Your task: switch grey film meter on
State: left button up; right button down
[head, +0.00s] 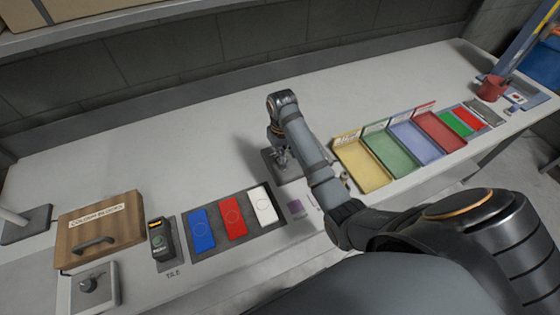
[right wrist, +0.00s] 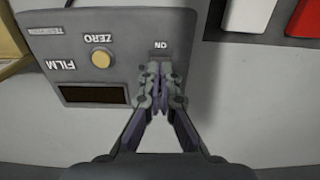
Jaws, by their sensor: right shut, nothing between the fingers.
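The grey film meter shows upside down in the right wrist view (right wrist: 120,78), with "FILM", "ZERO" and "ON" labels, a yellowish round button (right wrist: 101,59) and a dark display (right wrist: 97,95). In the head view the meter (head: 291,176) is mostly covered by my right arm. My right gripper (right wrist: 162,72) is shut and empty, its fingertips over the panel just by the "ON" label. It also shows in the head view (head: 281,158). My left gripper is not in view.
Blue, red and white cards lie on a dark mat (head: 212,248) at the front. A black handheld device (head: 158,240) and a wooden box (head: 98,232) are left of it. Coloured trays (head: 362,168) stand to the right. The back of the bench is clear.

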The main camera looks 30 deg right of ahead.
jog(key=shift+f, duration=0.95)
dwell(0.3)
notch_tip(320, 180, up, 7)
jog(key=p, duration=0.9)
jog(key=shift+r, duration=0.1)
dwell(0.4)
